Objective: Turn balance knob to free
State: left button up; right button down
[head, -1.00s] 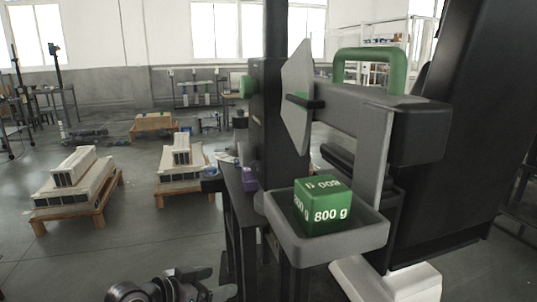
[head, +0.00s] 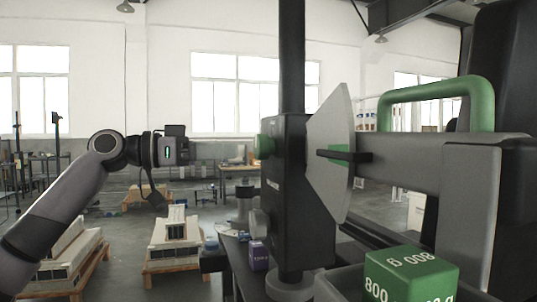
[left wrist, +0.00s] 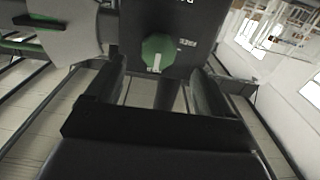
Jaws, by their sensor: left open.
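The green balance knob (head: 265,143) sticks out of the left side of a dark housing (head: 300,190) on the column. In the left wrist view the knob (left wrist: 158,52) faces me, with a white pointer mark towards the picture's bottom. A white label (left wrist: 187,43), seemingly "FREE", is to its right. My left gripper (head: 178,150) is raised left of the knob, apart from it. In the left wrist view its fingers (left wrist: 157,88) are open and empty, with the knob beyond the gap. My right gripper is not in view.
A grey beam with a green handle (head: 440,88) and a pale plate (head: 330,160) lies right of the housing. A green 800 g block (head: 410,275) sits in a tray below. A purple block (head: 258,255) stands by the column base. The air between gripper and knob looks clear.

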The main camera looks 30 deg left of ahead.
aim_at(256, 147)
pick_arm(q)
jog(key=p+x, duration=0.1)
jog(key=x, duration=0.2)
jog(key=p+x, duration=0.1)
jog(key=x, duration=0.2)
jog(key=shift+s+d+r, duration=0.1)
jog(key=shift+r, duration=0.15)
jog(key=shift+w+d+f, duration=0.1)
jog(key=shift+w+d, duration=0.2)
jog(key=shift+w, duration=0.1)
jog(key=c, duration=1)
jog(key=shift+c, duration=0.2)
